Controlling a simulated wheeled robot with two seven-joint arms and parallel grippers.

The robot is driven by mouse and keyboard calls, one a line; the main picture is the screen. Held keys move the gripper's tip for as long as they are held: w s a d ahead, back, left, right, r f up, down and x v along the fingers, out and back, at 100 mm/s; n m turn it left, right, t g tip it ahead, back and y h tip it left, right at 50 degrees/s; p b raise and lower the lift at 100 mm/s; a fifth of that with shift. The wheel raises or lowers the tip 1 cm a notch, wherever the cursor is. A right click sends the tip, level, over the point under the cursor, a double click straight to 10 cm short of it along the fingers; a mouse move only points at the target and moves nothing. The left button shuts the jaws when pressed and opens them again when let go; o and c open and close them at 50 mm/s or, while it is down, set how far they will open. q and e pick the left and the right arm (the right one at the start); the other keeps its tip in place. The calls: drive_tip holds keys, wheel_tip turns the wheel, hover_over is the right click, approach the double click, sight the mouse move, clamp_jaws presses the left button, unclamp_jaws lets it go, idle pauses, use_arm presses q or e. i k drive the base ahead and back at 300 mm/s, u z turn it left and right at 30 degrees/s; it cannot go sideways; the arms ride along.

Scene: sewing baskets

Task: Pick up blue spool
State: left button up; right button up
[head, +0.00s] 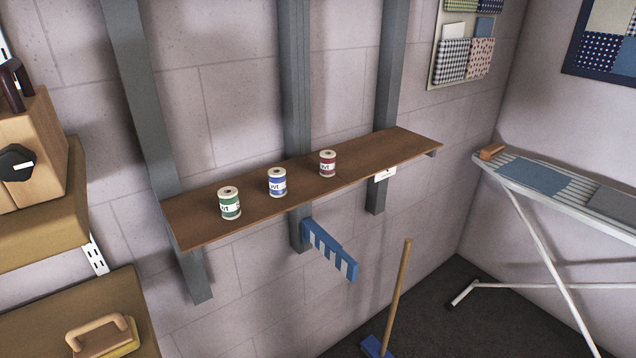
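The blue spool (277,182) stands upright on a brown wall shelf (386,148), in the middle of a row of three. A green spool (229,203) stands to its left and a red spool (327,164) to its right, both upright and apart from it. Each has a white label and a pale top. Neither of my grippers shows in the head view.
Grey uprights hold the shelf on the wall. A blue striped bracket-like piece (332,252) juts out below it. A broom (397,300) stands below, an ironing board (560,185) at right. Shelves at left hold a wooden box (35,150) and a handled block (103,338).

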sight(277, 182)
drive_tip(key=z, duration=1.95)
drive_tip(key=i, duration=1.7)
drive_tip(key=u, duration=2.85)
